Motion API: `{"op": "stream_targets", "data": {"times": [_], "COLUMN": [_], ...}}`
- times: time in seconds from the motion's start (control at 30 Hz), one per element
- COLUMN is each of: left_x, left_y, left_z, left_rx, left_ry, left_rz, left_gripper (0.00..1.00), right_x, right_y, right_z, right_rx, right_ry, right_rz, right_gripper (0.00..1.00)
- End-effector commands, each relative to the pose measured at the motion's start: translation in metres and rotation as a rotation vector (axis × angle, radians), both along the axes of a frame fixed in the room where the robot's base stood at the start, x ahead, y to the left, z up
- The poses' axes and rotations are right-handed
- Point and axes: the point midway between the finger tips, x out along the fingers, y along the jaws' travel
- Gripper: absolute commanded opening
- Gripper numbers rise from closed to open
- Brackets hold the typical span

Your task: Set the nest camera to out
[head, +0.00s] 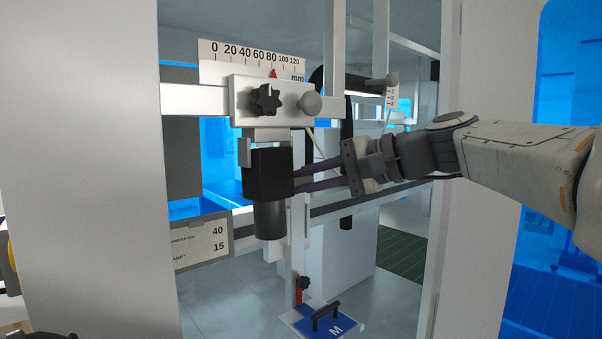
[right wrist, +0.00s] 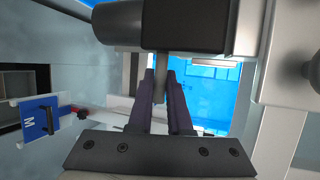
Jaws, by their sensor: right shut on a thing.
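The nest camera (head: 270,174), a black box with a dark round lens barrel (head: 270,221) below, hangs under a silver carriage (head: 285,119) on a horizontal rail. The carriage bears a black star knob (head: 265,99) and a round silver knob (head: 310,104). A red pointer (head: 273,73) stands near 80 on the white mm scale (head: 228,68). My right gripper (head: 297,181) comes from the right to the camera's side. In the right wrist view its fingers (right wrist: 160,88) are shut on a narrow grey tab beside the camera body (right wrist: 185,25). My left gripper is not in view.
A blue plate marked M with a black handle (head: 336,329) lies below. A label with 40 and 15 (head: 203,241) hangs at left. A second rail with a black tube and a grey knob (head: 391,80) is behind. Pale frame posts (head: 95,170) flank the opening.

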Motion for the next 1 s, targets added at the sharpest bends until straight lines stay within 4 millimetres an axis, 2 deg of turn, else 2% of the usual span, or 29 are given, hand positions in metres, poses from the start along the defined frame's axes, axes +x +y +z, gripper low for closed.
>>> {"op": "stream_targets", "data": {"times": [0.03, 0.3, 0.4, 0.6, 1.0], "left_x": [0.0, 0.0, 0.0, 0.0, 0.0], "left_y": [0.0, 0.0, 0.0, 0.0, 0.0], "left_z": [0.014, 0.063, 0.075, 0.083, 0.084], "left_rx": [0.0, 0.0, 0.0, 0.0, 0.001], "left_ry": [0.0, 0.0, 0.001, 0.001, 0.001], "left_rz": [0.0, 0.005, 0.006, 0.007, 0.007], "left_gripper": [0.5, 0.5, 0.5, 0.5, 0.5], "right_x": [-0.001, -0.006, -0.009, -0.012, -0.016], "right_y": [-0.001, -0.007, -0.009, -0.013, -0.016], "right_z": [0.007, 0.011, 0.01, 0.008, 0.008], "right_rx": [-0.022, -0.161, -0.213, -0.302, -0.388], "right_ry": [0.02, 0.16, 0.211, 0.3, 0.388], "right_rz": [0.0, 0.001, 0.002, 0.001, 0.001], "right_gripper": [0.0, 0.0, 0.0, 0.0, 0.0]}}
